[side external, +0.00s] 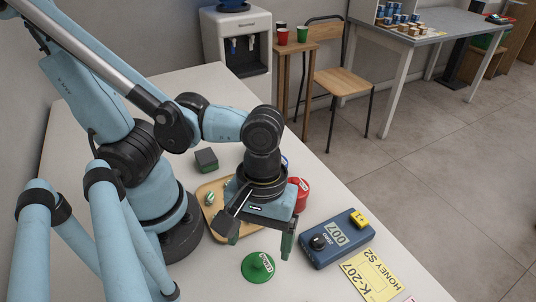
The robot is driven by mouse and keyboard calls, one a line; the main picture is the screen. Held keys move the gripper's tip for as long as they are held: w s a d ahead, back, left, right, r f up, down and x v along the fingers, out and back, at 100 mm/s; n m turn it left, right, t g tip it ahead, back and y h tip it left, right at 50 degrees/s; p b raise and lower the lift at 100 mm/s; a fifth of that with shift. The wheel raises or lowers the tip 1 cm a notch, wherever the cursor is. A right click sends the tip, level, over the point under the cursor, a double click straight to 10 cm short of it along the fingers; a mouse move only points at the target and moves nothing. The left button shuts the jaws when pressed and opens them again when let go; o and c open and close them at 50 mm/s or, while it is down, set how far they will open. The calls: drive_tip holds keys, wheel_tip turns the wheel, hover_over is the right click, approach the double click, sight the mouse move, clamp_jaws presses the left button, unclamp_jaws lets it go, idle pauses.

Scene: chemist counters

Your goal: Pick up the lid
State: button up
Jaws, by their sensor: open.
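A round green lid (258,267) with a small white label and a raised middle lies on the pale counter near the front. My gripper (261,241) points down, with its two fingers apart. In the picture it is just above and behind the lid. Nothing shows between the fingers. I cannot tell the exact height of the fingertips over the counter.
A blue scale-like device (338,240) with a yellow block (359,219) is right of my gripper, beside a yellow card (371,276). A red labelled container (301,192) is partly hidden behind my gripper. A wooden board (208,190) and dark box (206,160) stand behind.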

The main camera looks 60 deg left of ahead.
sight(258, 259)
drive_tip(key=shift+s+d+f, duration=0.15)
drive_tip(key=shift+f, duration=1.15)
drive_tip(key=shift+s+d+f, duration=0.1)
drive_tip(key=shift+s+f, duration=0.05)
drive_tip(key=shift+f, duration=1.1)
drive_tip(key=c, duration=1.5)
clamp_jaws()
